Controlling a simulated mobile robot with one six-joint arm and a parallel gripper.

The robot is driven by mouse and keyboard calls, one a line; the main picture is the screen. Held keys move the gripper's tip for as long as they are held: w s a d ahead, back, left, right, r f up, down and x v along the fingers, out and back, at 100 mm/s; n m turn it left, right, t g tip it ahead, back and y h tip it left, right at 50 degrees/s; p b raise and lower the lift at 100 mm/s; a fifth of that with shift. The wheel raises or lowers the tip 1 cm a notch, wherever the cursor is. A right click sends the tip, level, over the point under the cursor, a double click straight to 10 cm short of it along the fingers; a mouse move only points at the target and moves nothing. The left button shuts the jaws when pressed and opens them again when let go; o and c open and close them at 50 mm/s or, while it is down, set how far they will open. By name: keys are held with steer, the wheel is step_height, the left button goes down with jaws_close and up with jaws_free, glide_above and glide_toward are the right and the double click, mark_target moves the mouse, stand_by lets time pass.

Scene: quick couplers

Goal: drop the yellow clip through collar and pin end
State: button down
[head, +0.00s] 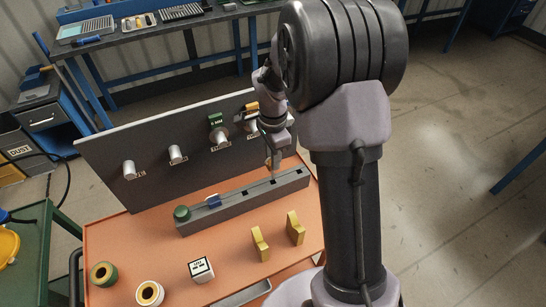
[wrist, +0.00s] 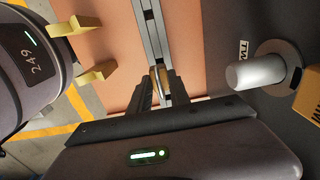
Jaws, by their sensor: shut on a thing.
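My gripper (head: 270,166) points down over the right part of a long grey slotted rail (head: 240,199). It is shut on a small tan-yellow thing (wrist: 158,77), seen edge-on between the fingers in the wrist view; I cannot tell whether it is the yellow clip. A grey panel (head: 104,151) carries a row of silver pegs, one of them (wrist: 256,75) large in the wrist view with a round dark flange at its base. I cannot tell which part is the collar or pin end. Two yellow upright pieces (head: 260,244) (head: 295,228) stand on the orange table.
A green knob (head: 182,213) and a blue piece (head: 214,201) sit on the rail's left part. The orange tabletop (head: 226,238) is clear between rail and box.

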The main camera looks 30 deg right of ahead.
steer(key=shift+r, duration=0.15)
step_height(320, 180, up, 4)
steer(key=p, duration=0.3)
stand_by(0.3)
